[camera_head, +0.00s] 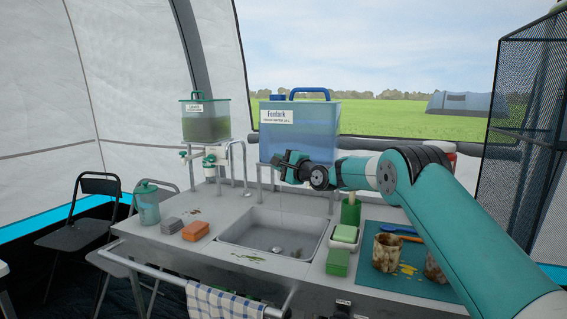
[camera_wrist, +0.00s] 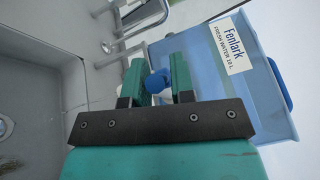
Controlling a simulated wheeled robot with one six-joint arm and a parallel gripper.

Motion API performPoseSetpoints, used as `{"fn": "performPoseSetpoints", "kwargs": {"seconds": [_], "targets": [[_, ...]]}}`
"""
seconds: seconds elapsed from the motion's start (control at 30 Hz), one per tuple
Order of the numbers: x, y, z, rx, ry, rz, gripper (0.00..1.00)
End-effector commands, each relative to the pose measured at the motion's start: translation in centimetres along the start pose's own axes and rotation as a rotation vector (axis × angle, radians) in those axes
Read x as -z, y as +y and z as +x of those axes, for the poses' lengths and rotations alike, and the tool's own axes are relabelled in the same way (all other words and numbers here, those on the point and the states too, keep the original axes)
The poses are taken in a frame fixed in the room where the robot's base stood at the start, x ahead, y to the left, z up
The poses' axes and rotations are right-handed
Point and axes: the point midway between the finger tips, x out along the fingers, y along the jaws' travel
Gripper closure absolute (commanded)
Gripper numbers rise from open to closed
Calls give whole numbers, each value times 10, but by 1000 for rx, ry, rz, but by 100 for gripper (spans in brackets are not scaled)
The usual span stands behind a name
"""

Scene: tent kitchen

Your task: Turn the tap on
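The blue tap (camera_wrist: 157,80) sits low on the front of the blue Fenlark water container (camera_head: 319,120), which also fills the right of the wrist view (camera_wrist: 264,100). My gripper (camera_head: 284,167) is at the container's lower front, above the sink. In the wrist view its two green fingers (camera_wrist: 157,70) stand either side of the blue tap, which fills the gap between them. The fingers look shut on it. In the head view my gripper hides the tap.
The metal sink (camera_head: 232,232) lies below. A second container with green liquid (camera_head: 206,124) stands on a rack at left. Sponges (camera_head: 196,231), a soap dish (camera_head: 344,236) and dirty cups (camera_head: 386,253) sit around the sink. A mesh rack (camera_head: 520,130) stands at right.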

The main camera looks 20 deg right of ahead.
Motion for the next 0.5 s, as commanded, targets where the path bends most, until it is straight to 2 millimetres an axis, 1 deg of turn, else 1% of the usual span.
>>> {"fn": "performPoseSetpoints", "kwargs": {"seconds": [0.03,0.07,0.37,0.5], "targets": [[0,0,0,0,0,0,65],[0,0,0,0,0,0,61],[1,0,-2,-1,1,1,61],[2,0,-11,-1,0,2,61]]}}
